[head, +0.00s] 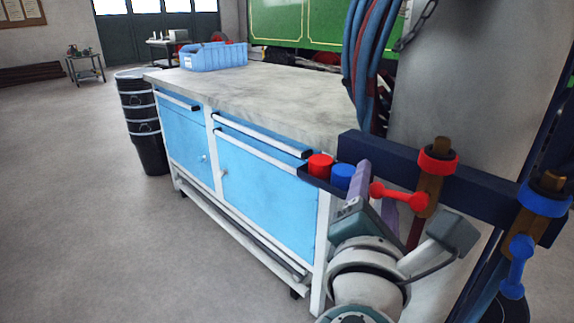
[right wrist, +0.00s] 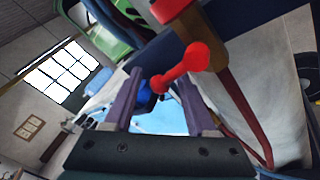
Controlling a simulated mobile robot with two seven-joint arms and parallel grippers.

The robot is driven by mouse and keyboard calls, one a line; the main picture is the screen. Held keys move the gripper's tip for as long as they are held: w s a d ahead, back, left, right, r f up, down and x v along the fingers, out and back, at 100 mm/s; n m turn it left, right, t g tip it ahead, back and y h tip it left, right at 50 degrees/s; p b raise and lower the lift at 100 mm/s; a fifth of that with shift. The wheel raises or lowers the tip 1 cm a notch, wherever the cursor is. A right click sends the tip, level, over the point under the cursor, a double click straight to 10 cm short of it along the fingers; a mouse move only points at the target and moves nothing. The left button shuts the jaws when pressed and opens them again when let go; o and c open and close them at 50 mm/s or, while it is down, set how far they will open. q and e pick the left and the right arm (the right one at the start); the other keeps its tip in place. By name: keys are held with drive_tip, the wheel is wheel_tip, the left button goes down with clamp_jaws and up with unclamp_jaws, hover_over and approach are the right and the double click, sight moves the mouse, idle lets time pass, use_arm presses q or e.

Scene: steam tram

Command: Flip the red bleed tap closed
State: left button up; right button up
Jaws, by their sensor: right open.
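The red bleed tap has a red lever (head: 398,195) with a round knob, on a brass body with a red collar (head: 438,161). The lever points left, out from the pipe, roughly level in the head view. My right gripper (head: 370,187) is open just left of the tap, its purple fingers close to the lever's knob. In the right wrist view the red lever (right wrist: 186,67) reaches between the fingertips (right wrist: 159,77), with its small end near the gap. Whether a finger touches it I cannot tell. My left gripper is not in view.
A blue tap (head: 521,255) hangs on the right. A dark blue rail (head: 480,187) runs behind both taps. Red (head: 320,165) and blue (head: 343,176) caps sit on a holder beside my gripper. A blue workbench (head: 262,195) stands left; hoses (head: 368,45) hang above.

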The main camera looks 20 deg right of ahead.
clamp_jaws()
idle(0.4)
drive_tip(key=m+b, duration=0.1)
drive_tip(key=b, duration=0.1)
drive_tip(key=shift+b, duration=0.3)
drive_tip(key=shift+r+m+t+h+b, duration=0.3)
drive_tip(key=shift+r+m+t+b, duration=0.15)
drive_tip(key=shift+m, duration=0.15)
drive_tip(key=shift+r, duration=0.2)
unclamp_jaws()
drive_tip(key=shift+a+f, duration=0.1)
